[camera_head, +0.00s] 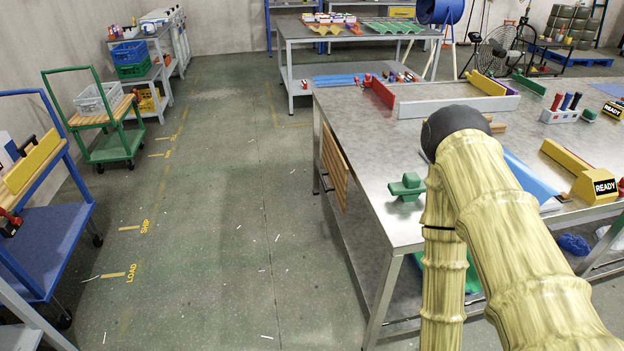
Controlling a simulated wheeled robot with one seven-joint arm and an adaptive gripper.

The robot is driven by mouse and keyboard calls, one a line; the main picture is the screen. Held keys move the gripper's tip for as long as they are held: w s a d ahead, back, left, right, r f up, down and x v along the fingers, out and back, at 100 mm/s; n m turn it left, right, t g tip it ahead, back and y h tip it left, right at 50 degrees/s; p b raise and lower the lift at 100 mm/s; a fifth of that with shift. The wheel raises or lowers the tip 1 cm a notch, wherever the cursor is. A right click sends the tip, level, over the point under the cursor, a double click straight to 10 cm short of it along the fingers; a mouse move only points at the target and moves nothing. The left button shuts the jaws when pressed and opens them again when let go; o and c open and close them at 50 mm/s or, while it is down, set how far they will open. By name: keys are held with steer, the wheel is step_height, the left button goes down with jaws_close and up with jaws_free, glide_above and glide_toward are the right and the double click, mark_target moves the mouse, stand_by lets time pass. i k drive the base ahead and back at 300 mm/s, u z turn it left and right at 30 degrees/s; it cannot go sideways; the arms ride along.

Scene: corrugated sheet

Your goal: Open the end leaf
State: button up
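The end leaf appears to be the slatted wooden panel (335,168) at the left end of the large metal workbench (350,115). It hangs down below the bench top, close to vertical. A dark bracket or handle (323,183) shows at its lower left edge. My arm, with pale ringed covers and a dark rounded joint, rises from the lower right and bends back down over the bench's near side. My gripper is not in view, and the arm is apart from the leaf in the picture.
A green knobbed block (407,187) sits near the bench's front left corner. Grey floor (225,220) left of the bench is open, with small white scraps. A blue cart (50,235) and green cart (115,145) stand at the left.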

mark_target(337, 170)
steer(key=u, duration=0.45)
steer(key=i, duration=1)
steer(key=z, duration=0.65)
